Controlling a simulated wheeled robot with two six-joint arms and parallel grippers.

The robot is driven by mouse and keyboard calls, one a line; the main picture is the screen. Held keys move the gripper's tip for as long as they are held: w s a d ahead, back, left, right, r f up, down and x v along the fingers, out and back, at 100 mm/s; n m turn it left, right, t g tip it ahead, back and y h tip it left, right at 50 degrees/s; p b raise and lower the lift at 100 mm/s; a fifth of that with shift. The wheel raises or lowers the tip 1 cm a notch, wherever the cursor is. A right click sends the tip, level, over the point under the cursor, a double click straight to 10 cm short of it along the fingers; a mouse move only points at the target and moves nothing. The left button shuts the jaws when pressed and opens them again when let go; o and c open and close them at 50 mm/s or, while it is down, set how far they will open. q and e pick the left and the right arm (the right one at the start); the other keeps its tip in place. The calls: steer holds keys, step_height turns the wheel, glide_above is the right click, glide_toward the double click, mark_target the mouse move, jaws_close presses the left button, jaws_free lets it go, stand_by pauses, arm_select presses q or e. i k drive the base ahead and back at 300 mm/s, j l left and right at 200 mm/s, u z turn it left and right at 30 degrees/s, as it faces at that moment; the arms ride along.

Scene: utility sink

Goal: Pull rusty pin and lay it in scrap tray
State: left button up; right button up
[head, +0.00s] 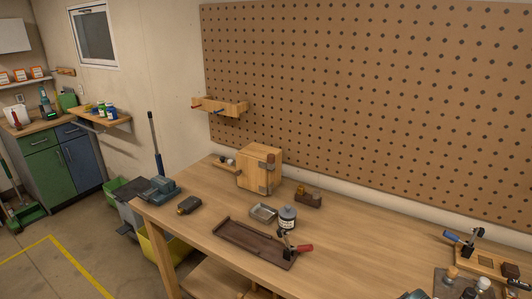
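A wooden box (256,170) stands at the back left of the workbench. A small dark brownish part (271,158) sits high on its right front edge, and a grey metal piece (264,189) sits lower on that edge. Either may belong to a hinge; I cannot make out a rusty pin for certain. A small grey metal tray (263,213) lies in front of the box and looks empty. A long dark brown tray (226,232) lies nearer the front edge. I cannot tell which is the scrap tray. Neither of my grippers shows.
A red-handled clamp (304,248) is at the brown tray's right end. A hand plane (308,198) lies behind, a vise (160,188) at the left corner. The bench's middle right (370,245) is clear.

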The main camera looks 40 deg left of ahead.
mark_target(264, 215)
steer(key=k+j, duration=0.1)
steer(key=j, duration=0.35)
steer(key=k+j, duration=0.1)
steer(key=j, duration=0.8)
steer(key=k+j, duration=0.15)
steer(key=j, duration=0.3)
steer(key=k+j+z, duration=0.1)
steer(key=j, duration=0.35)
